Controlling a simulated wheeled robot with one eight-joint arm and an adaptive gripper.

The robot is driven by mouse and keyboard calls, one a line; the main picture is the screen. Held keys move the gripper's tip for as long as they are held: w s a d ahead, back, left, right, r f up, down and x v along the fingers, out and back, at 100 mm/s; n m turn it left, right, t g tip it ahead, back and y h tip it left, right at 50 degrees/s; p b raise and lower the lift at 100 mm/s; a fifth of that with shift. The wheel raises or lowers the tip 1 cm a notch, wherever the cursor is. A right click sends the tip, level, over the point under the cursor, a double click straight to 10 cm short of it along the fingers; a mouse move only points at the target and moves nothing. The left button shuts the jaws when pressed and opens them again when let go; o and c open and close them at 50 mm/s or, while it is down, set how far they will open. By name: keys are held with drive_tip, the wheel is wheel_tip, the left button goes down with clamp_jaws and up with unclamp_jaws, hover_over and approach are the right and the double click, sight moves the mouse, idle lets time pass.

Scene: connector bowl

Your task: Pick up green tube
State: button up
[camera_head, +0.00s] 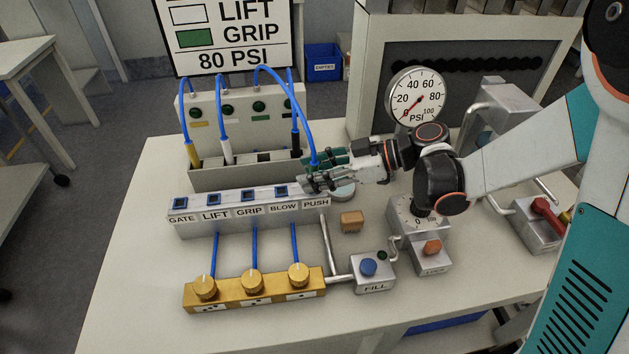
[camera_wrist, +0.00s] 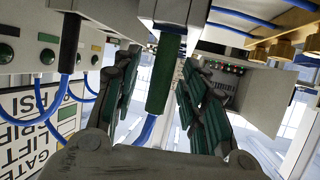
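The green tube (camera_wrist: 163,78) is a dark green cylinder on the end of a blue hose (camera_wrist: 146,130). In the wrist view it stands between the two fingers of my gripper (camera_wrist: 160,85). The fingers are spread, with a visible gap on the tube's left side and a narrower one on its right. In the head view my gripper (camera_head: 320,172) is level beside the right end of the labelled block (camera_head: 245,214), where a blue hose comes down to it. The fingers mostly hide the tube there.
A grey panel (camera_head: 246,112) with blue hoses to yellow, white and black tubes stands behind. The gold valve block (camera_head: 254,288) and FILL box (camera_head: 372,274) are in front. An orange-brown block (camera_head: 352,221) lies near my gripper. The gauge (camera_head: 416,97) is behind my arm.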

clamp_jaws()
drive_tip(key=shift+r, duration=0.1)
